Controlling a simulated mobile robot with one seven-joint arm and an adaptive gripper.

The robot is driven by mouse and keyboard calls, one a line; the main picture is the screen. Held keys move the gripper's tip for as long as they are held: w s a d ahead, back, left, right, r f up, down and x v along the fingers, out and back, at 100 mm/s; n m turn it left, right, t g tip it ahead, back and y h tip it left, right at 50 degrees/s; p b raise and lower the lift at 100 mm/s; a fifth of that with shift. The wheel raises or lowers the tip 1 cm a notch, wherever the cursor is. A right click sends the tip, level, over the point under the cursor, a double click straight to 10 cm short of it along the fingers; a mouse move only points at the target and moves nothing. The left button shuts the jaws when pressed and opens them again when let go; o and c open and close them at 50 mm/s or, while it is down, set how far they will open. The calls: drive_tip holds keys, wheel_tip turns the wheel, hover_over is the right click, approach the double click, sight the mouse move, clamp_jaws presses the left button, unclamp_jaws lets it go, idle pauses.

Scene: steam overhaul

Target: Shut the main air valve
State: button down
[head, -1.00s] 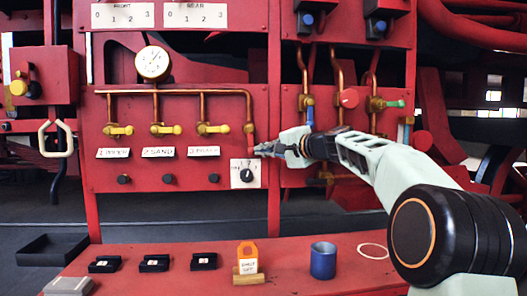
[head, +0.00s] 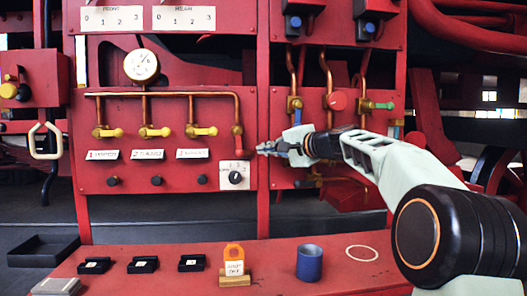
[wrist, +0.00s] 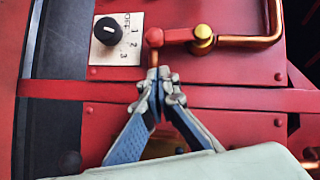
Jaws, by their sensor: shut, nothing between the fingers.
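The likely main air valve is the red lever (head: 238,157) at the lower right end of the copper pipe; no label for it is readable. My gripper (head: 259,151) is just right of the lever in the head view. In the wrist view my gripper (wrist: 158,72) has its fingertips together and empty, close to that end piece. I cannot tell whether they touch it.
A dial knob (head: 235,177) marked OFF, 1, 2, 3 sits just below the lever. Several yellow-handled valves (head: 150,132) and a gauge (head: 141,66) are to the left. A red bench (head: 190,250) below carries a blue cup (head: 310,262) and an orange tag (head: 233,256).

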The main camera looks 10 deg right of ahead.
drive_tip(key=v, duration=0.9)
drive_tip(key=shift+s, duration=0.15)
